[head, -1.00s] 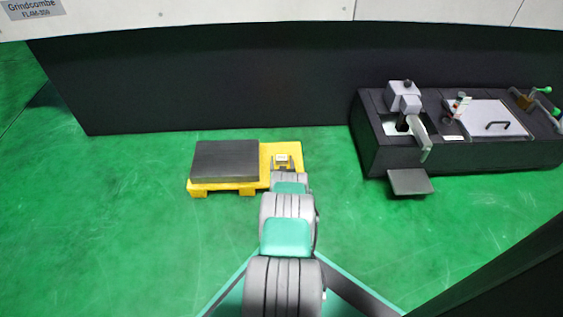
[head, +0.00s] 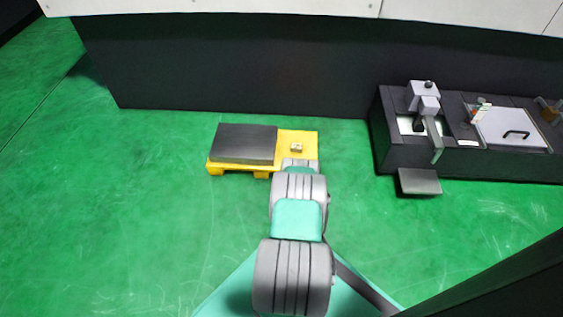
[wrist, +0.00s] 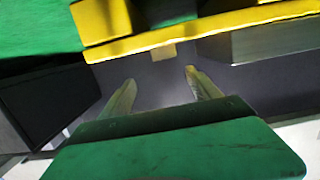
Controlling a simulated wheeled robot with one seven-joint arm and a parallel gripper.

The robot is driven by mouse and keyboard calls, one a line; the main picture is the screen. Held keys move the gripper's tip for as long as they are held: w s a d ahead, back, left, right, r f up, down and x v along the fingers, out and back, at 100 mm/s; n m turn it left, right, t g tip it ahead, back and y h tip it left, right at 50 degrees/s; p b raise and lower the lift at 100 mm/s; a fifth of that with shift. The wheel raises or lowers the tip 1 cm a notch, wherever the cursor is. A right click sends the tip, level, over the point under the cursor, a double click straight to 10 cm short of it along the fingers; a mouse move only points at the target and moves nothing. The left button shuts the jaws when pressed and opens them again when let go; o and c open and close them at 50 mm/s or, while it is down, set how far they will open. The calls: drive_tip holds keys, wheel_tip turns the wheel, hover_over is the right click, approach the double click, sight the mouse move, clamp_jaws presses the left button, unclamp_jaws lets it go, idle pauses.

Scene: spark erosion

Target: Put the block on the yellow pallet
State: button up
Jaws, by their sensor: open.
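The block (head: 297,147) is a small tan piece. It sits on the bare right part of the yellow pallet (head: 306,138). In the wrist view, which looks upside down, a small tan piece that appears to be the block (wrist: 162,52) stands at the edge of the yellow pallet (wrist: 200,30). My gripper (wrist: 160,78) is open and empty, its two fingers apart, with the block beyond the fingertips and not between them. In the head view my own arm hides the gripper.
A large dark slab (head: 245,143) covers the left part of the pallet. A long dark machine base (head: 230,70) runs behind it. At the right stands a dark bench (head: 390,140) with a grey device (head: 425,97). Green floor is clear around the pallet.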

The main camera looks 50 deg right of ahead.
drive_tip(key=w+a+r+n+y, duration=0.1)
drive_tip(key=w+a+r+y, duration=0.2)
drive_tip(key=w+r, duration=0.5)
drive_tip(key=w+a+r+n+y, duration=0.2)
drive_tip(key=w+r, duration=0.5)
drive_tip(key=w, duration=0.3)
drive_tip(key=w+a+r+n+g+y, duration=0.2)
drive_tip(key=w+a+r+y, duration=0.15)
drive_tip(key=a+r, duration=1.15)
drive_tip(key=s+a+r+n+g+y, duration=0.1)
drive_tip(key=s+a+r+y, duration=0.1)
drive_tip(key=s+a+r, duration=0.55)
drive_tip(key=s+a+r+n+g+y, duration=0.15)
drive_tip(key=s+a, duration=0.25)
drive_tip(key=a, duration=0.6)
drive_tip(key=s+a+r+n+g, duration=0.1)
drive_tip(key=s+a, duration=0.2)
drive_tip(key=s, duration=0.3)
drive_tip(key=s+a+r+n+g, duration=0.1)
drive_tip(key=s+a, duration=0.3)
drive_tip(key=s, duration=0.3)
drive_tip(key=s+a+r+n+g+y, duration=0.1)
drive_tip(key=s+a+r, duration=0.1)
drive_tip(key=s, duration=0.5)
drive_tip(key=shift+s+a, duration=0.15)
drive_tip(key=shift+a, duration=0.75)
drive_tip(key=shift+d+r+g, duration=0.1)
drive_tip(key=shift+g, duration=0.15)
